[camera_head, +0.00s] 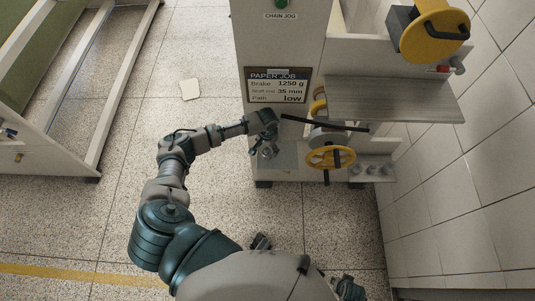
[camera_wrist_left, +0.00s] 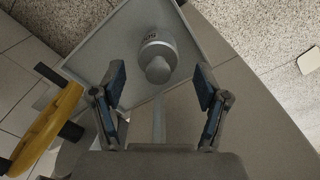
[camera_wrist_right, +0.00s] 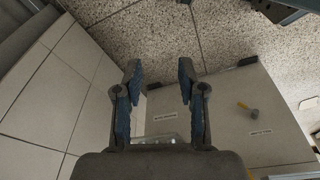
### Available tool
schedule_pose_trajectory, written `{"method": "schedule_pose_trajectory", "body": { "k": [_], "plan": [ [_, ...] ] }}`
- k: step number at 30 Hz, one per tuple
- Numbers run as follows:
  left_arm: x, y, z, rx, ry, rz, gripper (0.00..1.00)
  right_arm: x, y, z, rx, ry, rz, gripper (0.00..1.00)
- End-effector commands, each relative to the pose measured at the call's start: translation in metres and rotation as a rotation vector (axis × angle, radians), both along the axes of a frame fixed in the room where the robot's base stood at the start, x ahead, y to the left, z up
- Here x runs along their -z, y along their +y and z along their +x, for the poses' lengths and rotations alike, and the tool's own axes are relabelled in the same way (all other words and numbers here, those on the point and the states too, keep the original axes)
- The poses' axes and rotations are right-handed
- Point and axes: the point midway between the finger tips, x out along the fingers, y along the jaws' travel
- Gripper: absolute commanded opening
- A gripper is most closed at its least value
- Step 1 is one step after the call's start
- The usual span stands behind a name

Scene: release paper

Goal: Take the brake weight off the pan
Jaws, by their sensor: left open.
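The brake weight (camera_wrist_left: 158,57) is a grey cylinder with a round knob, standing on the grey square pan (camera_wrist_left: 106,50) in the left wrist view. My left gripper (camera_wrist_left: 160,88) is open, its two blue-padded fingers on either side of the knob's line and apart from the weight. In the head view my left gripper (camera_head: 262,148) is over the pan (camera_head: 287,156) at the machine's foot, and it partly hides the weight. My right gripper (camera_wrist_right: 158,75) is open and empty in the right wrist view, away from the pan.
A sign (camera_head: 278,86) on the machine column reads Brake 1250 g and Path low. A yellow handwheel (camera_head: 330,157) and dark bar (camera_head: 325,123) are right of the pan. Several small weights (camera_head: 371,168) stand on a side shelf.

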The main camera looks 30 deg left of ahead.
Motion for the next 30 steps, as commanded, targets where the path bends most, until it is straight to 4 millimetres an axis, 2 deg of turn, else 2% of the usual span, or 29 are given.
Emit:
{"method": "schedule_pose_trajectory", "body": {
  "k": [1, 6, 14, 15, 21, 24, 30],
  "plan": [
    [0.012, 0.000, -0.003, 0.000, 0.005, 0.002, 0.74, -0.004, 0.000, 0.001, 0.001, -0.004, 0.001, 0.40],
    [0.035, -0.001, -0.004, 0.000, 0.004, 0.001, 0.74, -0.021, 0.000, 0.004, 0.002, -0.007, 0.001, 0.40],
    [0.037, -0.002, -0.004, 0.000, 0.002, 0.002, 0.74, -0.027, -0.001, 0.004, 0.003, -0.009, 0.002, 0.40],
    [0.037, -0.002, -0.004, 0.000, 0.002, 0.002, 0.72, -0.027, -0.001, 0.004, 0.003, -0.009, 0.001, 0.40],
    [0.037, -0.001, -0.004, -0.001, 0.002, 0.000, 0.22, -0.026, 0.000, 0.005, 0.003, -0.006, 0.001, 0.40],
    [0.037, -0.001, -0.004, -0.001, 0.003, 0.000, 0.00, -0.026, 0.000, 0.005, 0.003, -0.007, 0.001, 0.40],
    [0.037, -0.001, -0.004, -0.001, 0.001, 0.001, 0.00, -0.026, 0.000, 0.005, 0.003, -0.007, 0.001, 0.40]
  ]
}}
